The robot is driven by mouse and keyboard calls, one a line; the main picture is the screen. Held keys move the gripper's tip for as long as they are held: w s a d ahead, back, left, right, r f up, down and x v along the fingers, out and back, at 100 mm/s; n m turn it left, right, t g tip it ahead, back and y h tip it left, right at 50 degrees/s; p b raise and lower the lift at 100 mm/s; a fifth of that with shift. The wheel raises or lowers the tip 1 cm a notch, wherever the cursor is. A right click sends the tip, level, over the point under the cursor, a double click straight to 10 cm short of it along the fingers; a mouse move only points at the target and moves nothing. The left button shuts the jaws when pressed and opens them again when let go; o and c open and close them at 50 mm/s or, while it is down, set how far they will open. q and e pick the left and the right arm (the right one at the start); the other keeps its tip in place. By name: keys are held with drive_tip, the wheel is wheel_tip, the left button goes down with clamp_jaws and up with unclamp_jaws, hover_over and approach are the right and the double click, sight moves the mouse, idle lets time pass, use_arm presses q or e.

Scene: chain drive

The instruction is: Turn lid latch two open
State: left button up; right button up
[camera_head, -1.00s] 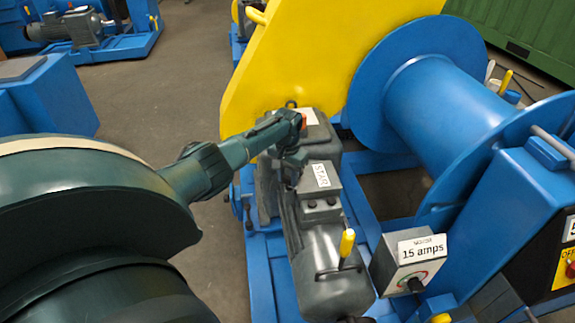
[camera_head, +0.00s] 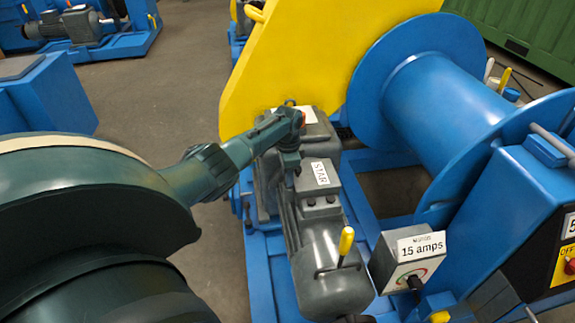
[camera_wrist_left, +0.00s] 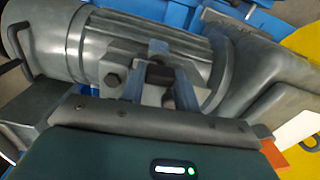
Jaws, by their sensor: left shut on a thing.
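The grey motor (camera_head: 330,268) lies along the blue frame, with a terminal box on it whose lid (camera_head: 321,173) carries a "STAR" label. My left gripper (camera_head: 291,180) points down at the left edge of this box. In the left wrist view its two fingers (camera_wrist_left: 160,88) are closed around a small dark piece (camera_wrist_left: 160,73) at the box, which looks like a lid latch. Which numbered latch it is cannot be read. A dark bolt-like piece (camera_wrist_left: 113,80) shows beside the fingers. My right gripper is not in view.
A yellow guard (camera_head: 290,60) rises behind the motor, and a blue drum (camera_head: 440,100) stands to the right. A yellow-handled lever (camera_head: 346,242) and a "15 amps" box (camera_head: 410,262) are near the motor's front end. Open floor lies to the left.

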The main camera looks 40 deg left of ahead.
use_arm(q)
drive_tip(key=shift+m, duration=0.4)
drive_tip(key=o, duration=1)
drive_tip(key=shift+r, duration=0.2)
wheel_tip(320, 180, up, 13)
drive_tip(key=p, duration=0.3)
drive_tip(key=shift+p, duration=0.35)
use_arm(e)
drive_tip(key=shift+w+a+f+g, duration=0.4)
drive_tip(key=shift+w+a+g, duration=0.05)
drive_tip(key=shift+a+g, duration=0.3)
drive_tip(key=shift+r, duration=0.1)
